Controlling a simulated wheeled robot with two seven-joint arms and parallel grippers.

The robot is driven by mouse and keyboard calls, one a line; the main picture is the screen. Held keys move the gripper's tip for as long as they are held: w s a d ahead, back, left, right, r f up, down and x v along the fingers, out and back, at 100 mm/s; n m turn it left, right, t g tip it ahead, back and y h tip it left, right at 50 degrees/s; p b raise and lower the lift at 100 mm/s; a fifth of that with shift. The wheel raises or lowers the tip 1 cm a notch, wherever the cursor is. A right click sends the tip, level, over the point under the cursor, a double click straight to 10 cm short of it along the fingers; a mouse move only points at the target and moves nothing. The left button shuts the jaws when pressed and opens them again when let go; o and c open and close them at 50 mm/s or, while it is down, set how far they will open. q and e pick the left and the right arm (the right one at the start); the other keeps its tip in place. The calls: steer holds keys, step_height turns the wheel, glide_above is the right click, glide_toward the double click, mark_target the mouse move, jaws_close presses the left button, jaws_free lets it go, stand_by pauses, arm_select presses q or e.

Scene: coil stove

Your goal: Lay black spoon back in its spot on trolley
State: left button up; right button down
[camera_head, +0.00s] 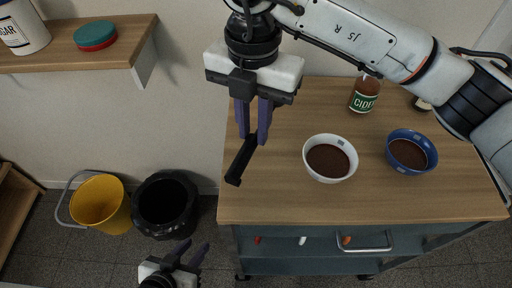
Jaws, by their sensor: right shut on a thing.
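My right gripper (254,137), whose arm comes in from the upper right, is shut on the black spoon (241,161). The spoon hangs tilted below the fingers, its lower end to the left, in front of the left part of the trolley top in the picture. I cannot tell its height above the wood. The trolley (285,206) has a wooden top and a blue-grey lower body. My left gripper (191,250) is low at the bottom of the view, left of the trolley, with its fingers apart and nothing between them.
A white bowl (310,172) and a blue bowl (394,166), both with dark brown contents, stand on the trolley top. A cider bottle (364,101) stands behind them. A wall shelf (90,57) is upper left.

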steer(key=shift+f, duration=3.5)
steer(key=c, duration=1.6)
jaws_free()
steer(key=shift+r, duration=0.1)
steer(key=shift+r, duration=0.1)
steer(key=shift+r+p, duration=0.25)
steer(key=shift+p, duration=0.1)
step_height(320, 180, up, 12)
steer(key=shift+f+b, duration=0.15)
steer(key=shift+b, duration=0.55)
